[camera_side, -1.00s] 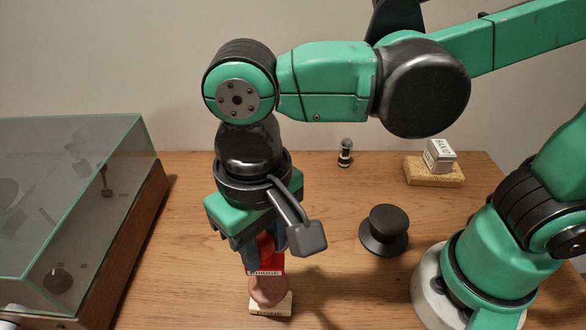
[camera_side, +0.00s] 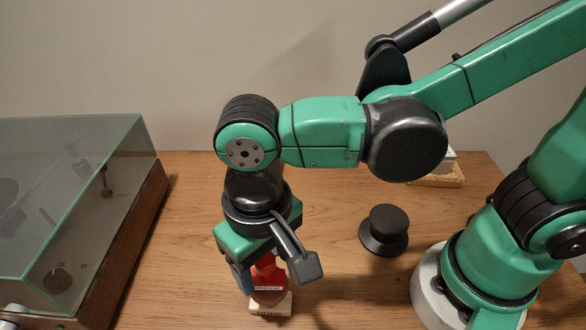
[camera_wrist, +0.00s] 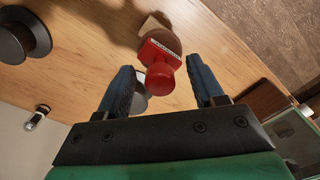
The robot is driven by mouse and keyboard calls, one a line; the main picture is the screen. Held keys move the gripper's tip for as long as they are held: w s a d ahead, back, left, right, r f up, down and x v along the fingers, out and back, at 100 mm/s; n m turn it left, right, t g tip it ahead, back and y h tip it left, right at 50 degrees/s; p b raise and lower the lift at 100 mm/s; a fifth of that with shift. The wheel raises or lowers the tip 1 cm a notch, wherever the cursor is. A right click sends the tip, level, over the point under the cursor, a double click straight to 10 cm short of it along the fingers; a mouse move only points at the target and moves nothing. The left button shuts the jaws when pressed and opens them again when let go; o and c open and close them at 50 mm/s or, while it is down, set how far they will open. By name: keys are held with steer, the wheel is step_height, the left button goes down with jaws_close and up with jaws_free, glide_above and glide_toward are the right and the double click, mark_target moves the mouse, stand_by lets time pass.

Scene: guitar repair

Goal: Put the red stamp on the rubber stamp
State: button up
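The red stamp (camera_side: 267,272), with a pale lettered strip, rests on top of the rubber stamp (camera_side: 270,308), which has a brown handle and a cream base. In the wrist view the red stamp's round knob (camera_wrist: 160,79) points toward me, with the rubber stamp (camera_wrist: 153,25) partly hidden behind it. My gripper (camera_wrist: 162,66) is open, its two blue fingers on either side of the knob with a visible gap at each side. In the side view my gripper (camera_side: 262,282) is right above and around the red stamp, hiding part of it.
A black round knobbed weight (camera_side: 385,228) stands to the right on the wooden table (camera_side: 340,285). A cork block (camera_side: 437,180) carries a white box, mostly hidden by my arm. A glass-lidded case (camera_side: 75,200) stands at left. A small dark-capped bottle (camera_wrist: 38,117) shows in the wrist view.

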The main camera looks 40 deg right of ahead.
step_height(320, 180, up, 12)
steer(key=w+d+f+t, duration=0.3)
steer(key=d+f, duration=0.1)
steer(key=d, duration=0.5)
steer(key=w+d+f+t, duration=0.3)
steer(key=d+f+t, duration=0.1)
steer(key=d, duration=0.6)
steer(key=shift+w+d, duration=0.15)
steer(key=shift+w, duration=0.25)
